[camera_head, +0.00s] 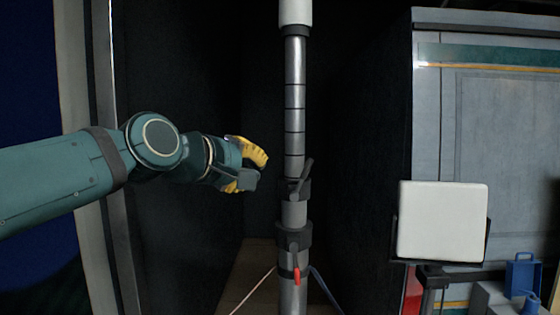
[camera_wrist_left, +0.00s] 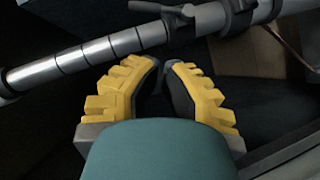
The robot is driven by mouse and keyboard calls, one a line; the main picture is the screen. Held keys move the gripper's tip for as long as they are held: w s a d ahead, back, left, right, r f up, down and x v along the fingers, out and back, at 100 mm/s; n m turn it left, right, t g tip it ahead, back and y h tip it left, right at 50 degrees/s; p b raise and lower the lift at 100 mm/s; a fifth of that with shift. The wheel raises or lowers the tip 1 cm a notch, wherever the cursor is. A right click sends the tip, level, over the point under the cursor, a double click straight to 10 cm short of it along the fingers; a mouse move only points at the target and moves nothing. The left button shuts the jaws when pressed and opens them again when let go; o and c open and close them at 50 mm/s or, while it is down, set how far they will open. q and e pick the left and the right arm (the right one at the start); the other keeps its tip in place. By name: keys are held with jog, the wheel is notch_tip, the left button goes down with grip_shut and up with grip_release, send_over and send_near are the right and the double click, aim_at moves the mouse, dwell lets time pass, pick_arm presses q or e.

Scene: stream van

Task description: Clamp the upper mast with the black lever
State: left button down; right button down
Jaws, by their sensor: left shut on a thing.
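The upper mast (camera_head: 295,105) is a silver upright tube with thin dark rings. It also crosses the top of the left wrist view (camera_wrist_left: 100,50). The black lever (camera_head: 303,178) stands tilted on a dark collar around the mast; the lever also shows in the left wrist view (camera_wrist_left: 158,8). My left gripper (camera_head: 262,171), with yellow ribbed fingers, is just left of the mast at lever height. Its fingertips (camera_wrist_left: 166,63) are close together and short of the lever and tube. It is shut, but what it holds cannot be made out. My right gripper is not visible.
A second dark collar (camera_head: 294,237) and a red lever (camera_head: 297,275) sit lower on the mast. A white panel (camera_head: 442,222) stands to the right before a grey cabinet (camera_head: 500,130). A pale door post (camera_head: 75,120) is at left. Dark space lies around the mast.

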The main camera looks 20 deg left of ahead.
pick_arm(q)
jog(key=shift+t, duration=0.3)
jog(key=s+r, duration=0.1)
jog(key=r, duration=0.1)
jog(key=s+a+r, duration=0.1)
jog(key=shift+s+r, duration=0.2)
jog(key=shift+r, duration=0.2)
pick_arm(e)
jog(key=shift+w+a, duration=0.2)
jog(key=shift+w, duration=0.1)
pick_arm(q)
send_over(303, 179)
jog(key=s+a, duration=0.3)
jog(key=a, duration=0.2)
notch_tip(303, 179, down, 2)
jog(key=d, duration=0.1)
jog(key=w+f, duration=0.1)
jog(key=d+p, duration=0.1)
jog(key=shift+w+d+f, duration=0.25)
jog(key=shift+w+d, duration=0.05)
jog(key=shift+w, duration=0.05)
jog(key=shift+w+d+f, duration=0.15)
jog(key=shift+w+d, duration=0.05)
jog(key=shift+d, duration=0.05)
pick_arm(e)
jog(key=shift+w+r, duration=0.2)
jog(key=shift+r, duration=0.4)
